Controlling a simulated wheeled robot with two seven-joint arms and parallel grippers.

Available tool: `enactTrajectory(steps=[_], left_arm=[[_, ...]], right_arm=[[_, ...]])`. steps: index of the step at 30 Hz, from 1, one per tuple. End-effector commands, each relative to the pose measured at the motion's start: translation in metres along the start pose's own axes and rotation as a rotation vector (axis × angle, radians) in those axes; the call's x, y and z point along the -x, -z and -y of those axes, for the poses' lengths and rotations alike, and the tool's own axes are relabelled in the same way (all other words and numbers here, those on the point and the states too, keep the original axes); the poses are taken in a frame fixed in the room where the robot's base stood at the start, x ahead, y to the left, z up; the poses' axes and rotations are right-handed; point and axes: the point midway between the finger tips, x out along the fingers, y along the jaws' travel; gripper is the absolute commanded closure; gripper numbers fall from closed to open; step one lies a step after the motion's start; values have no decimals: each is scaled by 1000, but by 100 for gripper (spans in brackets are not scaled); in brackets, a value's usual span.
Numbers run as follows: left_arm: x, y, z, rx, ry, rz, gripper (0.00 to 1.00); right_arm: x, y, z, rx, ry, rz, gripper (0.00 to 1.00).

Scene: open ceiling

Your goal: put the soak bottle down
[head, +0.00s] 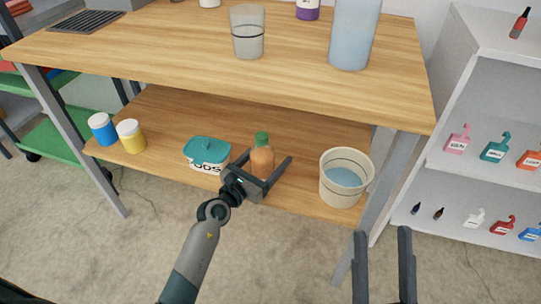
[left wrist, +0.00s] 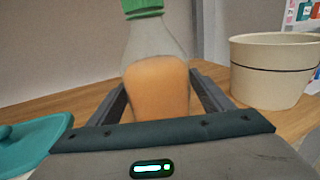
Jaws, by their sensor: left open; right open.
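The soak bottle (head: 262,160), clear with orange contents and a green cap, stands upright on the lower wooden shelf. In the left wrist view the bottle (left wrist: 157,85) stands straight ahead, between the two fingers. My left gripper (head: 269,160) is open, with one finger on each side of the bottle. Whether a finger touches it, I cannot tell. The bottle's base is hidden behind the gripper body. My right gripper (head: 384,236) is open and empty, in front of the table at the lower right.
On the lower shelf (head: 170,118), a teal-lidded tub (head: 207,151) is left of the bottle and a cream bucket (head: 344,178) is right of it. Blue (head: 102,129) and yellow (head: 130,136) jars stand far left. The tabletop (head: 180,50) overhangs. A white shelf unit (head: 490,105) stands right.

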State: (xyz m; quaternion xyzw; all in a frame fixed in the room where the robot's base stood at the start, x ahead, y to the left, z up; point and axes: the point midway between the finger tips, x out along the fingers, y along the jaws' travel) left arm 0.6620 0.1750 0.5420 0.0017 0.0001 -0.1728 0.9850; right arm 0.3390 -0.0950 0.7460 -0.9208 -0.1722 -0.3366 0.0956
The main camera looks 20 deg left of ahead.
Motion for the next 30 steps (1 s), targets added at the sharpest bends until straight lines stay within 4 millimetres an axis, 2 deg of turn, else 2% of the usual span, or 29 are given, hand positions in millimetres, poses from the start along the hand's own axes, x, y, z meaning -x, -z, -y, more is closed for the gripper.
enactTrajectory(steps=[18,24,30], left_arm=[[98,1,0,-1,0,-2,27],[112,0,0,-1,0,0,27],[114,0,0,0,0,0,27]], right_arm=[[21,-21,14,-29,8,144,52],[21,-21,14,-30,5,144,52],[18,-18,13,-29,1,134,52]])
